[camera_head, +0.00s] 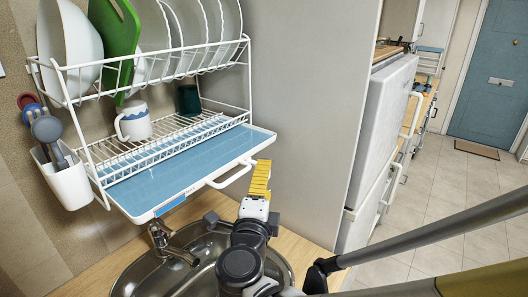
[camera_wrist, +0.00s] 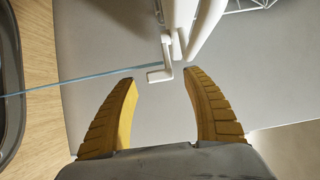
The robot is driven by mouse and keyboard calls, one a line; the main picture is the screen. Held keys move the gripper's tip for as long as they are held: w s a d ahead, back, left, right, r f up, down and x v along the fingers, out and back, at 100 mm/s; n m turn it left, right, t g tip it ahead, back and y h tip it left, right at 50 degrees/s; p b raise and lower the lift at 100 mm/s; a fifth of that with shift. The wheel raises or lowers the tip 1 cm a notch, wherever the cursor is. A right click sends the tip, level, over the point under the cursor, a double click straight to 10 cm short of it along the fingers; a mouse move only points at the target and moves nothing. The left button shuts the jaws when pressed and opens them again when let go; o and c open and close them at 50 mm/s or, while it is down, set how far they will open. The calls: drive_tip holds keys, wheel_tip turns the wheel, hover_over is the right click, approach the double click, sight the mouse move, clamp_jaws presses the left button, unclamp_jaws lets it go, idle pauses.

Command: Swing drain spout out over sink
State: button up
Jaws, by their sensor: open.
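A dish rack with a blue drip tray (camera_head: 190,165) hangs above the sink (camera_head: 205,258). A white loop handle (camera_head: 232,177) sticks out from the tray's front edge, and a small blue piece (camera_head: 170,206) sits at its front left. My gripper (camera_head: 261,172) is beside the tray's front right, near the handle. In the wrist view my gripper (camera_wrist: 161,77) is open, with a small white L-shaped piece (camera_wrist: 158,74) at the gap between its fingertips, not clasped. I cannot tell for sure which piece is the drain spout.
A tap (camera_head: 165,240) stands at the sink below the tray. The rack holds plates, a green board (camera_head: 117,40) and a mug (camera_head: 133,122). A utensil holder (camera_head: 65,180) hangs at left. A tall grey panel (camera_head: 310,110) closes the right side. Floor is free beyond.

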drive_tip(key=s+a, duration=0.1)
drive_tip(key=s, duration=0.8)
drive_tip(key=shift+s+a, duration=0.2)
drive_tip(key=shift+s, duration=0.05)
drive_tip(key=shift+c, duration=0.5)
